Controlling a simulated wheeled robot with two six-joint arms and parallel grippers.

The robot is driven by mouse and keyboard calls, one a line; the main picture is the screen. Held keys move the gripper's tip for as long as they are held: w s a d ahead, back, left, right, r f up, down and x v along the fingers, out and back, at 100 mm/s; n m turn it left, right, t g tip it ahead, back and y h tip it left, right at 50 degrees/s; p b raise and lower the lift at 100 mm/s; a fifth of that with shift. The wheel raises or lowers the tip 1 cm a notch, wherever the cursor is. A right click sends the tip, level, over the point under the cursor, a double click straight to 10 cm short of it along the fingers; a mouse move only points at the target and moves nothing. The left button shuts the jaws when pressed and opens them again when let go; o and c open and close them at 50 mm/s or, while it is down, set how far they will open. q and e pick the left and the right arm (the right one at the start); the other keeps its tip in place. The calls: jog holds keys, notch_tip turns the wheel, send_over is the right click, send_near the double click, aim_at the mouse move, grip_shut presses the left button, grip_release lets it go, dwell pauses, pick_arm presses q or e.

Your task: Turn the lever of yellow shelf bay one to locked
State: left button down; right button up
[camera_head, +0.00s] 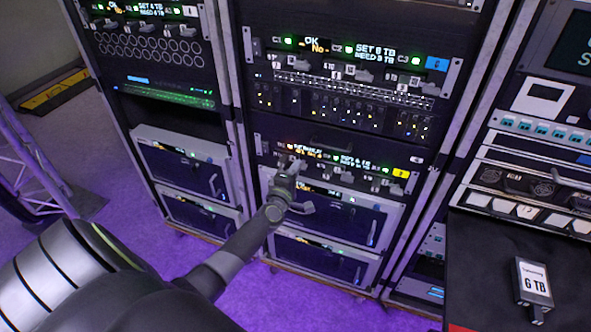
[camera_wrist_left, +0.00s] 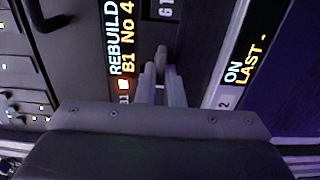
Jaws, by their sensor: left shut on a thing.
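The yellow shelf (camera_head: 321,153) is the low row in the middle rack, with a yellow tag (camera_head: 400,173) at its right end. My left gripper (camera_head: 288,170) reaches its leftmost bay and is shut on the lever of bay one (camera_head: 298,164). In the left wrist view the fingers (camera_wrist_left: 162,76) close around the lever, which is mostly hidden between them, so I cannot tell its exact angle. Beside it a display (camera_wrist_left: 118,40) reads "REBUILD B1 No 4", with an orange light (camera_wrist_left: 123,84) by the B1 label. My right gripper is out of view.
Two more levers of this shelf lie to the right, one near the yellow tag (camera_head: 379,184). Drive units with handles (camera_head: 335,215) sit just below. A blue-tagged shelf (camera_head: 350,75) is above. A 6 TB drive (camera_head: 534,283) lies on a black surface (camera_head: 483,270) at right.

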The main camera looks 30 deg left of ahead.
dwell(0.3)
pick_arm(q)
jog(key=c, duration=1.6)
grip_release()
jog(key=shift+o, duration=0.2)
jog(key=v, duration=1.7)
jog(key=shift+s, duration=0.25)
jog(key=shift+a+f, duration=0.1)
jog(key=shift+f, duration=0.05)
